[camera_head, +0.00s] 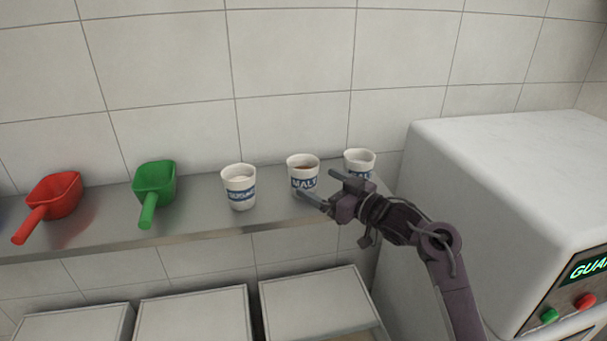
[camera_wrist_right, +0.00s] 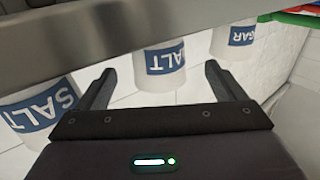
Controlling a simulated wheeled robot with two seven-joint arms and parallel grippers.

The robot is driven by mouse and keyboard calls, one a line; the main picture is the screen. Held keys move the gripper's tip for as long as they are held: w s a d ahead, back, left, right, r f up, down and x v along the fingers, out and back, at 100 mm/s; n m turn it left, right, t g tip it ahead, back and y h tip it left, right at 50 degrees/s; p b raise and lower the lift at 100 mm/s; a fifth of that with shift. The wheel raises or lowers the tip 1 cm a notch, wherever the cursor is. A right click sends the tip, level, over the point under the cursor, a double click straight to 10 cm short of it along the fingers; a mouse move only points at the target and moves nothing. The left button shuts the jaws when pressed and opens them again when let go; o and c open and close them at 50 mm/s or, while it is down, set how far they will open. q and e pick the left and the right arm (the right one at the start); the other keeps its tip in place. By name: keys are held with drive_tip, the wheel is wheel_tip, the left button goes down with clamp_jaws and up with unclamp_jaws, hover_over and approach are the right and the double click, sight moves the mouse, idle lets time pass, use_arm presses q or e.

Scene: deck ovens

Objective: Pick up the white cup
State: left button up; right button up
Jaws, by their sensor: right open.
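Three white cups with blue labels stand upright in a row on the steel shelf. My right gripper (camera_head: 326,188) is open and empty, just in front of the middle cup. In the right wrist view the middle cup (camera_wrist_right: 160,68) shows beyond and between the open fingers (camera_wrist_right: 160,70), the SALT cup (camera_wrist_right: 42,108) at left and the SUGAR cup (camera_wrist_right: 233,40) at right. My left gripper is not in view.
A green scoop (camera_head: 155,187) and a red scoop (camera_head: 52,200) lie on the shelf (camera_head: 196,214) to the left. A tiled wall (camera_head: 285,55) stands behind. A bulky white machine (camera_head: 500,190) stands at right. Pale lidded bins (camera_head: 315,303) sit below the shelf.

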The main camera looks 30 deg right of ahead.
sight(315, 180)
drive_tip(key=shift+w+a+r+p, duration=0.25)
drive_tip(key=shift+w+p, duration=0.15)
drive_tip(key=shift+w, duration=0.15)
drive_tip(key=shift+w+a+r+p, duration=0.1)
drive_tip(key=shift+w+a+p, duration=0.1)
drive_tip(key=shift+w+p, duration=0.25)
drive_tip(key=shift+w+a+f, duration=0.1)
drive_tip(key=shift+w+f, duration=0.1)
drive_tip(key=shift+w, duration=0.45)
drive_tip(key=shift+w+a+f, duration=0.1)
drive_tip(key=shift+w+f, duration=0.05)
drive_tip(key=shift+w, duration=0.65)
drive_tip(key=shift+a, duration=0.1)
drive_tip(key=shift+s, duration=0.1)
drive_tip(key=c, duration=1.1)
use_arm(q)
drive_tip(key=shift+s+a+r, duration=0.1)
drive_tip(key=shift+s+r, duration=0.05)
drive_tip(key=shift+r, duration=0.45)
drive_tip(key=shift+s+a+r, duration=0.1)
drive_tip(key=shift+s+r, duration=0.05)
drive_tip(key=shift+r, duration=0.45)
use_arm(e)
drive_tip(key=shift+o, duration=0.2)
